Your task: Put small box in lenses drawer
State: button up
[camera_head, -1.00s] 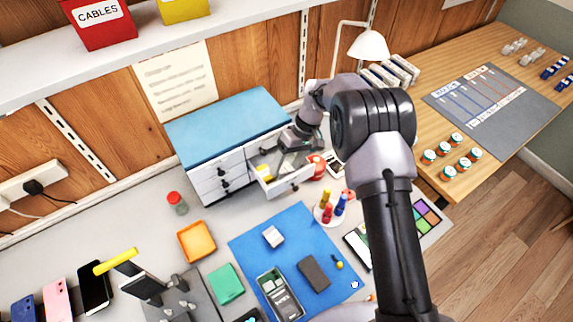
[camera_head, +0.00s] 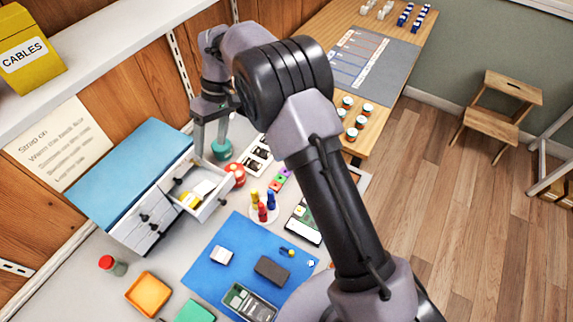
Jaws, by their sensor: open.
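The drawer cabinet (camera_head: 135,175) has a blue top and white fronts. One drawer (camera_head: 214,203) at its right end is pulled open, and its label is not readable. A small white box-like item (camera_head: 204,188) and a yellow item (camera_head: 188,199) lie inside it. Another small whitish block (camera_head: 221,255) lies on the blue mat (camera_head: 205,277); I cannot tell which of these is the small box. My gripper (camera_head: 211,152) is open and looks empty, fingers pointing down, above and behind the open drawer and apart from its contents.
A round stand with colored bottles (camera_head: 262,208), a red round item (camera_head: 236,174) and a teal round item (camera_head: 221,150) stand right of the drawer. An orange tray (camera_head: 148,294) and a red-capped jar (camera_head: 112,265) are in front of the cabinet. A wooden stool (camera_head: 498,112) stands on the floor.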

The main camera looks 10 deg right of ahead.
jog(key=s+d+r+m+t, duration=0.2)
jog(key=s+d+r+m, duration=0.2)
jog(key=s+d+r, duration=0.45)
jog(key=s+d+r+m+t, duration=0.3)
jog(key=d+r, duration=0.2)
jog(key=r, duration=0.7)
jog(key=s+d+f+m+t, duration=0.1)
jog(key=s+d+m+t, duration=0.1)
jog(key=s, duration=0.6)
jog(key=s+d+m+t+h, duration=0.1)
jog(key=s+d+m, duration=0.3)
jog(key=s, duration=0.4)
jog(key=shift+s+d+f+t, duration=0.15)
jog(key=shift+d+f+t, duration=0.25)
jog(key=shift+d, duration=0.4)
jog(key=shift+s, duration=0.1)
